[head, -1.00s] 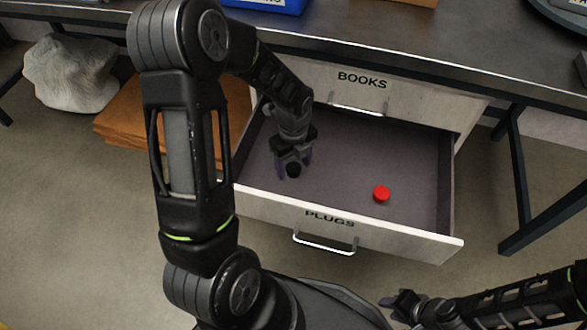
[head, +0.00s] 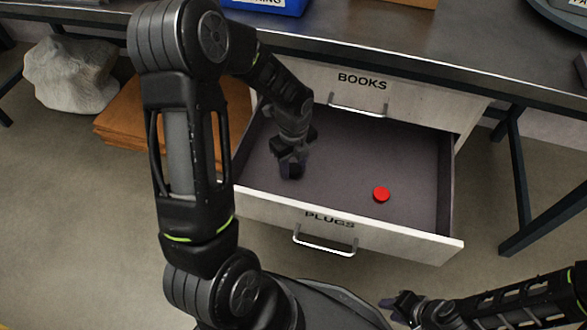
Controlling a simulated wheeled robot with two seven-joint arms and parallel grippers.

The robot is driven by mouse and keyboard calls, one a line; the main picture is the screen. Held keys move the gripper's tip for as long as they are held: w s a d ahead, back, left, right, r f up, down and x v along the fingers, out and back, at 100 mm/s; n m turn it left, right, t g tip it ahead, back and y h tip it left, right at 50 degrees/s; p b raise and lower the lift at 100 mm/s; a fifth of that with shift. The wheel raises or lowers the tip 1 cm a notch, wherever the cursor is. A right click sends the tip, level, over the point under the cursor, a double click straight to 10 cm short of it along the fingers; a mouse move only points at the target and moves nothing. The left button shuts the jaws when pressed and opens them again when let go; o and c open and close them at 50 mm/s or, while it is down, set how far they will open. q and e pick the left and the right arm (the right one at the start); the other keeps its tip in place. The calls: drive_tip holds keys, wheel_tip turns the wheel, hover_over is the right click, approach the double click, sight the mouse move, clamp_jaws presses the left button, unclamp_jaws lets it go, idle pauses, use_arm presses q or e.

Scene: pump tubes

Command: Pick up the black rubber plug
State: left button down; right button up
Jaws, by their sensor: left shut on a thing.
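My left gripper (head: 292,172) reaches down into the open drawer labelled PLUGS (head: 446,190), near its left side. Its fingers are closed on the black rubber plug, which they now hide almost wholly. I cannot tell whether the plug still touches the drawer floor. A red plug (head: 381,194) sits on the drawer floor to the right, apart from the gripper. My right gripper (head: 396,304) is low at the right, outside the drawer and away from the plugs; its opening is not clear.
The drawer labelled BOOKS (head: 420,95) above is shut. The drawer walls stand close to the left gripper on the left and front. A dark worktop (head: 400,40) overhangs the back. Stacked brown boards (head: 130,120) and a pale rock (head: 70,75) lie at the left.

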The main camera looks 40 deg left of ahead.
sight(294, 169)
use_arm(q)
wheel_tip(294, 169, up, 10)
drive_tip(key=p, duration=0.3)
drive_tip(key=shift+p, duration=0.3)
idle(0.4)
